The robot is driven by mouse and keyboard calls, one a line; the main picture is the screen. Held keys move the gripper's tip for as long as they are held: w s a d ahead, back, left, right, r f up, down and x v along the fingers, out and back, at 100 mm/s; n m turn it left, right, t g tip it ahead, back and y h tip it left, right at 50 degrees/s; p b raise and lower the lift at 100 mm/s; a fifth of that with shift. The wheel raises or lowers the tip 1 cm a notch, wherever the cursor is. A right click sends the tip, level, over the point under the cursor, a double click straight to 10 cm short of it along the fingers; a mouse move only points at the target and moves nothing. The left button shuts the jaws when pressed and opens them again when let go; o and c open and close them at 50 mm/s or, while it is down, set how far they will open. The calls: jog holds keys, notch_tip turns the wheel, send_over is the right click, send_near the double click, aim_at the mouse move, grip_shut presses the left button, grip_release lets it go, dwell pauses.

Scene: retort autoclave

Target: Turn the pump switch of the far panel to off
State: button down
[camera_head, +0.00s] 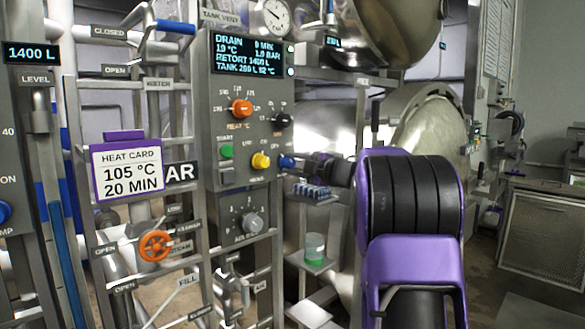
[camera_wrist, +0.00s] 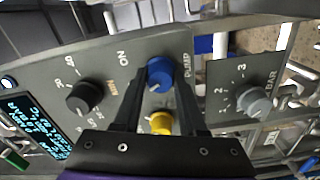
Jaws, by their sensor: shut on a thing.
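The far panel (camera_head: 245,120) is a grey box with a lit display, and it fills much of the wrist view, turned sideways. Its blue pump switch (camera_wrist: 159,71) lies between my fingertips in the wrist view, with PUMP printed beside it and ON at its upper left. I cannot make out an OFF mark or be sure where the switch points. In the head view the blue switch (camera_head: 287,161) shows at the panel's lower right edge. My gripper (camera_wrist: 160,80) is shut on it, reaching in from the right (camera_head: 296,162).
An orange valve wheel (camera_head: 156,245) and a heat card (camera_head: 127,170) are left of the panel.

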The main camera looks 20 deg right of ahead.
dwell(0.5)
jog(key=shift+c, duration=2.3)
grip_release()
jog(key=v, duration=1.7)
jog(key=shift+s+b, duration=0.25)
jog(key=shift+b, duration=0.1)
jog(key=shift+d, duration=0.1)
